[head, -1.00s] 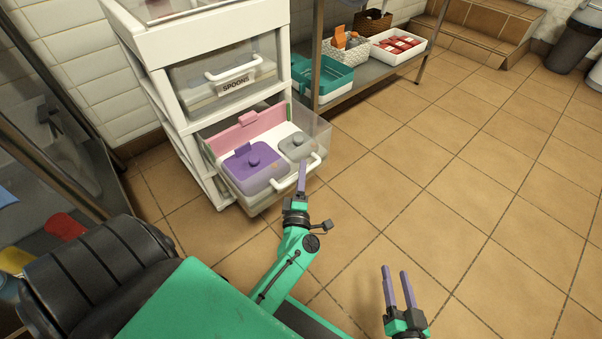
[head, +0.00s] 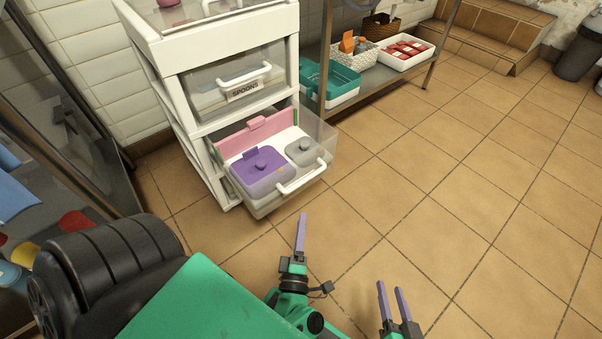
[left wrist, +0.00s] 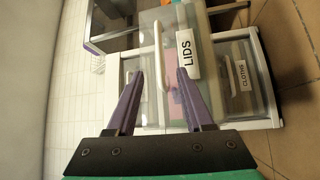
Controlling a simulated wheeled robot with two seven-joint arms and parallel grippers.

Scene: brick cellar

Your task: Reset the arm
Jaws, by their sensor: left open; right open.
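My left gripper (head: 302,216) is in front of the drawer unit, apart from the pulled-out clear drawer (head: 296,199). Its fingers look edge-on in the head view; the left wrist view (left wrist: 159,72) shows them spread and empty. That view also shows a drawer front labelled LIDS (left wrist: 186,54) beyond the fingers. My right gripper (head: 390,285) is open and empty over the floor at the bottom of the head view.
The pulled-out drawer holds a purple lidded box (head: 255,172), a grey lidded one (head: 303,151) and a pink piece (head: 262,133). A closed drawer labelled SPOONS (head: 225,88) is above. A shelf with a teal tray (head: 340,80) stands behind. Floor at right is clear.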

